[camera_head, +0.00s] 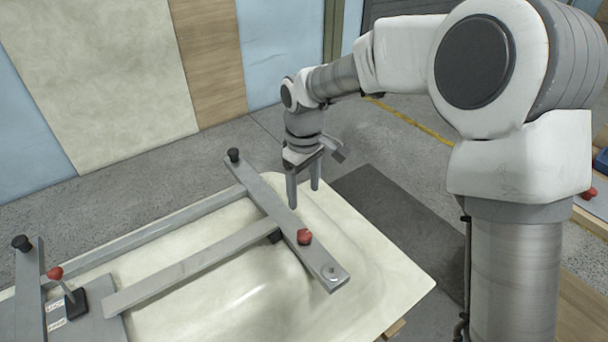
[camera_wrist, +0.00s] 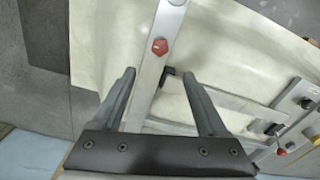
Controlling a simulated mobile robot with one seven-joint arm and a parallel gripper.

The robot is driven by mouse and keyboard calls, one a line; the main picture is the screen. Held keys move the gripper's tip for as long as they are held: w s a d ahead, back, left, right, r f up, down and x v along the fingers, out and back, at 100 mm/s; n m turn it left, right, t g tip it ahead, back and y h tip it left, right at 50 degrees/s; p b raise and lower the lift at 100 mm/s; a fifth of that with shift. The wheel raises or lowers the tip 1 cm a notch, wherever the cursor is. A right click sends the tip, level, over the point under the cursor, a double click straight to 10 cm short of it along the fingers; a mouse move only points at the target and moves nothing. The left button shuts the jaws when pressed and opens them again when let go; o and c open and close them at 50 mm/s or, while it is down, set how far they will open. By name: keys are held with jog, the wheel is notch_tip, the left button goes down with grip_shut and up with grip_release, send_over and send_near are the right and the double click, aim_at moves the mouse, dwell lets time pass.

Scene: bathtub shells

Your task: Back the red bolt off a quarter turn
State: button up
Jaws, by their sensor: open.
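The red bolt (camera_head: 304,237) sits on a grey metal bar (camera_head: 268,201) that lies across the cream bathtub shell (camera_head: 349,228). In the wrist view the red bolt (camera_wrist: 159,46) has a faceted head and lies beyond my fingertips. My gripper (camera_head: 302,190) is open, pointing down, behind and above the bolt in the head view. In the wrist view my gripper (camera_wrist: 158,76) has its two fingers spread apart with nothing between them but part of the bar. The fingers look apart from the bolt.
A black knob (camera_head: 233,155) stands at the bar's far end. A long bar (camera_head: 190,272) joins it from the left. A red-knobbed lever (camera_head: 57,273) and another black knob (camera_head: 22,243) are at the left. A dark mat (camera_head: 400,215) lies on the floor.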

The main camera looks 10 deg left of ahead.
jog(key=shift+r, duration=1.75)
jog(key=shift+d, duration=0.1)
jog(key=s+d+r+m+t, duration=0.1)
jog(key=s+d+r+m, duration=0.2)
jog(key=d+r, duration=0.35)
jog(key=s+d+r+m+t, duration=0.2)
jog(key=s+d+r+m, duration=0.15)
jog(key=d, duration=0.65)
jog(key=s+d+r+m+t, duration=0.1)
jog(key=s+d+m+t, duration=0.1)
jog(key=s+d+m, duration=0.4)
jog(key=shift+s+d+r+t, duration=0.25)
jog(key=shift+s+d, duration=1.8)
jog(key=shift+s, duration=1.55)
jog(key=shift+c, duration=0.3)
jog(key=c, duration=0.4)
jog(key=shift+o, duration=0.2)
jog(key=shift+a, duration=0.1)
